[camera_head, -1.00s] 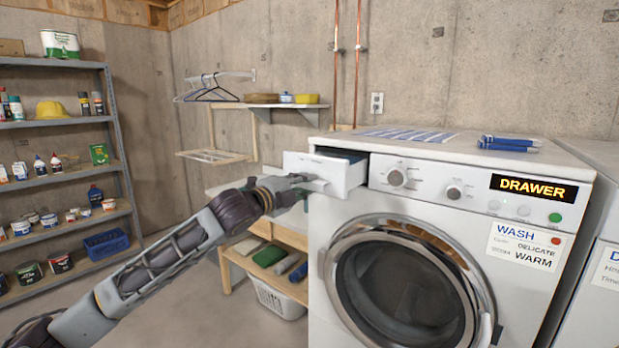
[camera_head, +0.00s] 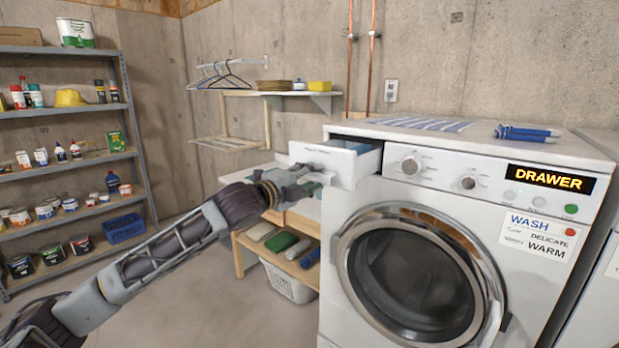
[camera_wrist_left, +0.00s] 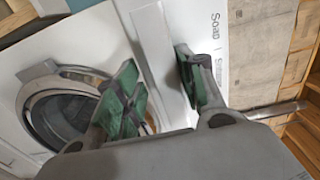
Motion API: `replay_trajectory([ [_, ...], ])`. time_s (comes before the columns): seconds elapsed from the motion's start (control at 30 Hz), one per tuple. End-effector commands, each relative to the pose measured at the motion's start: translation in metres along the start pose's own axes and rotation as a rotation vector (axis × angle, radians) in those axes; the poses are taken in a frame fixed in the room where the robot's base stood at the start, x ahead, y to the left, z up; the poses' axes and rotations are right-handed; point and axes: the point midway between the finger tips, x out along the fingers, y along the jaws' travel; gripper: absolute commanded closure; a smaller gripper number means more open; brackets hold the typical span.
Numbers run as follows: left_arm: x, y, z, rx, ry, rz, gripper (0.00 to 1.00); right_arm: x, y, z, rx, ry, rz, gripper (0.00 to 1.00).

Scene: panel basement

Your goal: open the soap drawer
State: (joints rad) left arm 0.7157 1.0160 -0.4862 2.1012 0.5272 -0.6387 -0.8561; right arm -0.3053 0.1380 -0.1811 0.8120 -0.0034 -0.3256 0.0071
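The white soap drawer (camera_head: 322,160) sticks out of the washing machine's upper left front in the head view, its inside partly visible from above. Part of its front, with "Soap" lettering, also shows in the wrist view (camera_wrist_left: 212,50). My left gripper (camera_head: 318,177) is at the drawer's front in the head view. In the wrist view its green-padded fingers (camera_wrist_left: 160,88) are apart, with a white strip of the drawer front between and behind them. I cannot tell whether both pads touch it. My right gripper is out of view.
The white washing machine (camera_head: 470,170) has a round door below and a panel reading "DRAWER". Blue-handled items (camera_head: 527,133) lie on top. A low wooden shelf (camera_head: 270,238) with rolled cloths and a laundry basket (camera_head: 288,283) stand left of it. Open floor lies in front of the metal shelving (camera_head: 140,160).

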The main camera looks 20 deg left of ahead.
Motion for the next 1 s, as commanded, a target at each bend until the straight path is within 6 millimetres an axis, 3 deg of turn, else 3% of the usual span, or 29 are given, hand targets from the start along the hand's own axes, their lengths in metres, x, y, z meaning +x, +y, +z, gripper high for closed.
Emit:
replay_trajectory([
  [0.43,-0.006,-0.004,0.002,0.001,-0.002,-0.008,0.61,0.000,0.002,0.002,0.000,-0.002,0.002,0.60],
  [1.0,-0.044,-0.003,0.002,0.002,-0.003,-0.006,0.61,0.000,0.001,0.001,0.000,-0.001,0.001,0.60],
])
